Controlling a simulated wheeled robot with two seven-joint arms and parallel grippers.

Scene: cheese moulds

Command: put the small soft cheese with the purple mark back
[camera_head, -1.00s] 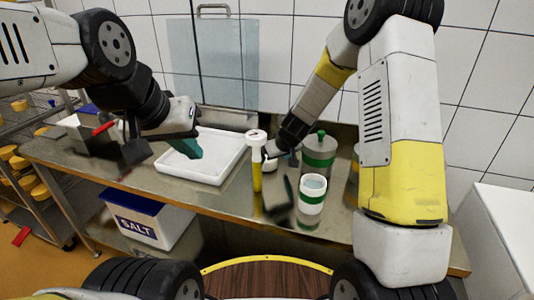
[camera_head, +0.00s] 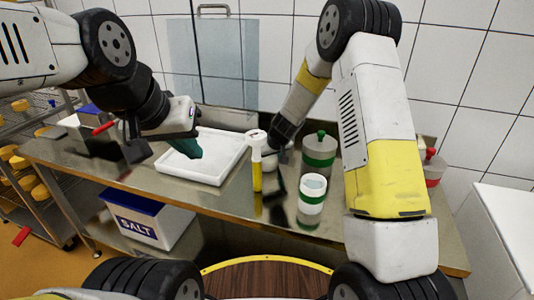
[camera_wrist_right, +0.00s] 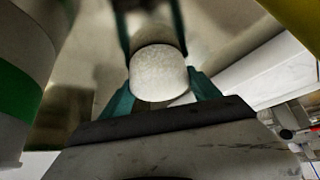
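A small white round cheese (camera_wrist_right: 158,74) is between the teal fingers of my right gripper (camera_wrist_right: 160,85) in the right wrist view. The fingers lie close along both its sides; whether they press on it is unclear. No purple mark shows on the visible face.
A green-lidded jar (camera_head: 319,152) and a white tub with a green band (camera_head: 312,190) stand right of my right gripper. A red-lidded jar (camera_head: 433,172) is farther right. A salt box (camera_head: 148,222) is below the table (camera_head: 110,172). A rack with yellow cheeses (camera_head: 30,180) is left.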

